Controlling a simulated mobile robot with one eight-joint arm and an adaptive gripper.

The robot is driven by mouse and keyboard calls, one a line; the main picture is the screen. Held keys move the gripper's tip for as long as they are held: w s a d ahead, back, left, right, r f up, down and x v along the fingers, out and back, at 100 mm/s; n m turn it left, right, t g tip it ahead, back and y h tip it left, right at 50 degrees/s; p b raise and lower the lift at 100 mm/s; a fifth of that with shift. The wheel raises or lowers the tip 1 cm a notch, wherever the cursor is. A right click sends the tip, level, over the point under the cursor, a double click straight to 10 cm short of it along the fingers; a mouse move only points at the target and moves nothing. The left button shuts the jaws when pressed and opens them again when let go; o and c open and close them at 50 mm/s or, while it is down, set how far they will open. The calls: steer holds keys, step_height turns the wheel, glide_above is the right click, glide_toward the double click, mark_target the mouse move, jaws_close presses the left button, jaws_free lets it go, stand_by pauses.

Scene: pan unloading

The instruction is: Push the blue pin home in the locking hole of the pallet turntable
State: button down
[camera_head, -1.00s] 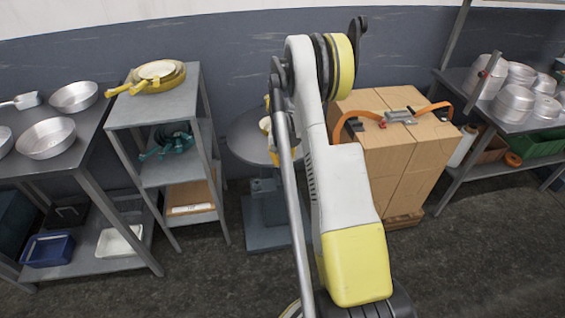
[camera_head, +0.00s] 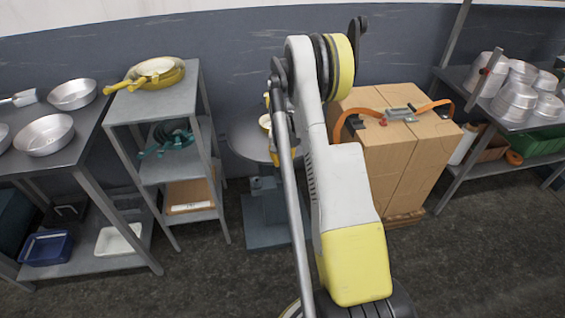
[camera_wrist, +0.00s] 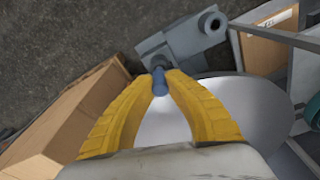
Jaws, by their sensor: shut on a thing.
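The blue pin (camera_wrist: 160,84) is between the yellow fingertips of my gripper (camera_wrist: 163,77) in the wrist view. My gripper is shut on it. The pin's far end meets a small grey piece at the edge of the turntable (camera_wrist: 215,105), a round grey disc. The fingers hide much of the disc, and I cannot tell how deep the pin sits or see the locking hole. The turntable also shows in the head view (camera_head: 243,140), partly behind my arm. My gripper is mostly hidden there, and the pin cannot be made out.
Strapped cardboard boxes (camera_head: 385,150) stand right of the turntable. A grey shelf rack (camera_head: 190,105) with yellow pans (camera_head: 157,75) stands left of it. The turntable's grey base (camera_head: 265,233) rests on the floor. Open floor lies in front.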

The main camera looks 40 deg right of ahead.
steer(key=shift+f+b, duration=0.65)
steer(key=shift+f, duration=0.2)
stand_by(0.4)
steer(key=c, duration=1.4)
jaws_free()
steer(key=r, duration=0.8)
steer(key=a+r, duration=0.1)
steer(key=r, duration=0.3)
steer(key=shift+s, duration=0.4)
